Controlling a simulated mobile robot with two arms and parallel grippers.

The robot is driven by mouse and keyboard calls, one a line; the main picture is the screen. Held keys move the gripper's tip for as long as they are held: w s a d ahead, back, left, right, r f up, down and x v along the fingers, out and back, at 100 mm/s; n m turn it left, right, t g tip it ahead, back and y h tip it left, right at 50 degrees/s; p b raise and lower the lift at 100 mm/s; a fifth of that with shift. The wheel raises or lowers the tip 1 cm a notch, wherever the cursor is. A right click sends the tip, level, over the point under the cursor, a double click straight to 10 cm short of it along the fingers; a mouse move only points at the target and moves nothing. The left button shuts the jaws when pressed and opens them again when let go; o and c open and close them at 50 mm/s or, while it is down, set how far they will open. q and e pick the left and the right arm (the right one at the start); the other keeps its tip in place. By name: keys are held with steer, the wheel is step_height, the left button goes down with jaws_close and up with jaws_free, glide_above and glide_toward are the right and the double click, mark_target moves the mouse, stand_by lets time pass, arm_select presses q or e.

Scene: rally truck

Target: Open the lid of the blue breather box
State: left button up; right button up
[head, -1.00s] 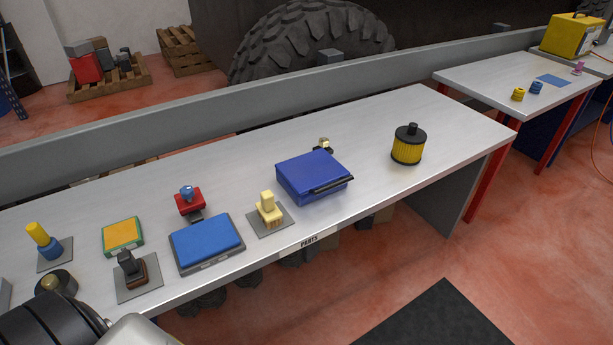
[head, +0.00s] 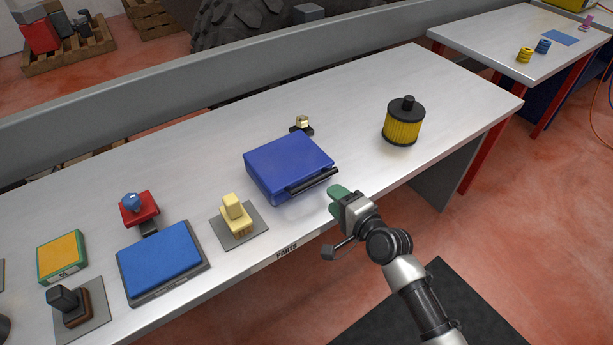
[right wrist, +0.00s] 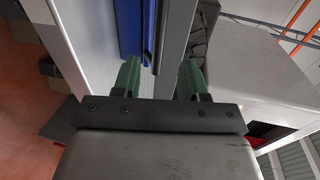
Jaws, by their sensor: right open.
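The blue breather box (head: 288,162) sits on the parts bench with its lid shut. A dark handle bar (head: 312,182) runs along its front edge. In the head view my right gripper (head: 337,197) is just in front of the box's right front corner, by the end of the handle. In the right wrist view my right gripper (right wrist: 158,80) has its two green fingers apart with nothing held between them. The blue box (right wrist: 131,30) shows beyond the fingers at the top. My left gripper is not in view.
A yellow filter with a black cap (head: 403,122) stands right of the box. A small brass-topped part (head: 302,123) is behind it. A cream block on a grey plate (head: 236,218) and a blue-topped case (head: 160,263) lie to its left. The bench (head: 430,85) is clear at the far right.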

mark_target(316, 183)
steer(key=x, duration=0.9)
steer(key=shift+w+f+b, duration=0.15)
steer(key=shift+b, duration=0.25)
jaws_close()
